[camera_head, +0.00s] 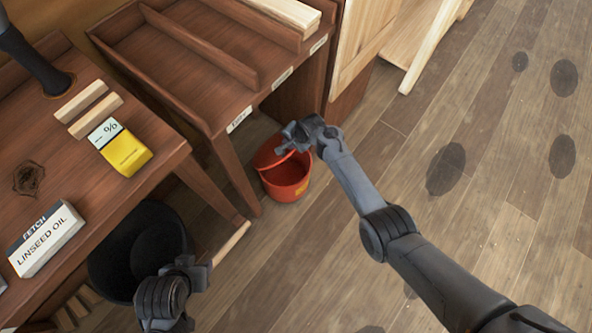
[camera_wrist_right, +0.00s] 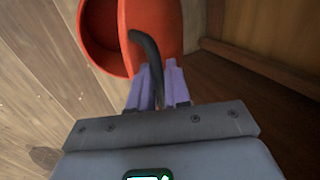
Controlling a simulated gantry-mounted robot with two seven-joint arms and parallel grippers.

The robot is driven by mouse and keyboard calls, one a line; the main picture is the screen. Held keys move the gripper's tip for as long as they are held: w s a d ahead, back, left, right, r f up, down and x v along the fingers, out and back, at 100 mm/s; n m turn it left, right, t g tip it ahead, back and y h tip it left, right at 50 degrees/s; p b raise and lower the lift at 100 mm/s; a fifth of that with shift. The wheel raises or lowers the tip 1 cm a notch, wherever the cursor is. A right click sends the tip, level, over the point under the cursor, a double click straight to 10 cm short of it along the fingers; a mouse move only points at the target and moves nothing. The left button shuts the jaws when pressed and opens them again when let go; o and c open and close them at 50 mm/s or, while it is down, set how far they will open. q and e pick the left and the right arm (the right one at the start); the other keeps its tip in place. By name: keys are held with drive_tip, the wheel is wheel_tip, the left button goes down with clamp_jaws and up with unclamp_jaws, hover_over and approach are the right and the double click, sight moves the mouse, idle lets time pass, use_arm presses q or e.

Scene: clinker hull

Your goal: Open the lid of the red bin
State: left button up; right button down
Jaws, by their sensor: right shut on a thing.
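The red bin (camera_head: 288,183) stands on the floor beside the wooden bench. Its red lid (camera_head: 268,153) looks tilted up, with a gap to the rim. In the right wrist view the bin (camera_wrist_right: 98,38) shows a dark inside, with a red curved surface beside it. My right gripper (camera_head: 300,133) is at the lid's edge; its fingers (camera_wrist_right: 158,82) are shut on a thin black curved handle (camera_wrist_right: 145,45). How the handle joins the lid is hard to see. My left gripper (camera_head: 202,272) is low at the left, away from the bin; its finger gap is unclear.
A black tub (camera_head: 135,250) stands beside my left gripper, near a pale wooden rod (camera_head: 232,243). The bench at left holds a linseed oil box (camera_head: 47,240) and a yellow box (camera_head: 125,152). The floor (camera_head: 480,215) at right is clear.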

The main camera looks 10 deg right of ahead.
drive_tip(key=shift+w+a+r, duration=0.2)
drive_tip(key=shift+w+a, duration=0.15)
drive_tip(key=c, duration=1.9)
unclamp_jaws()
drive_tip(key=shift+w+a+r+g+h+b, duration=0.35)
drive_tip(key=shift+w+a+b, duration=0.2)
drive_tip(key=shift+b, duration=0.45)
drive_tip(key=shift+o, duration=0.2)
drive_tip(key=shift+w+a+r+b, duration=0.25)
drive_tip(key=shift+w+r+b, duration=0.1)
drive_tip(key=shift+r, duration=0.05)
drive_tip(key=shift+w+r, duration=0.1)
drive_tip(key=shift+r, duration=0.1)
clamp_jaws()
